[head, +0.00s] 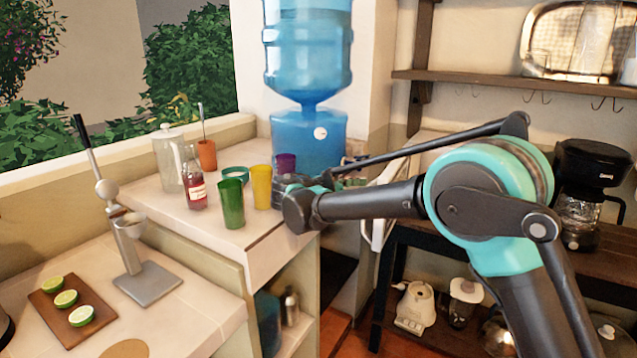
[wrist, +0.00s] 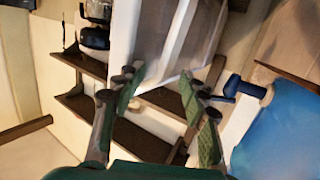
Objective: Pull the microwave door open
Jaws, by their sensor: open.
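The microwave shows in the wrist view as a white body with a dark grey panel (wrist: 170,35), beyond my fingertips. In the head view only a white edge (head: 379,232) shows beside my forearm, and my arm hides most of the rest. I cannot tell from these frames whether its door is ajar. My gripper (wrist: 158,82) is open, with its green-padded fingers spread on both sides of the panel's lower end. No contact is clear. In the head view my gripper (head: 345,175) is partly hidden behind my wrist, close to the water bottle.
A blue water bottle (head: 308,45) stands close to my gripper. A green cup (head: 231,204), a yellow cup (head: 261,187) and a red bottle (head: 195,190) stand on the counter. A coffee maker (head: 592,170) is on the dark shelf at right.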

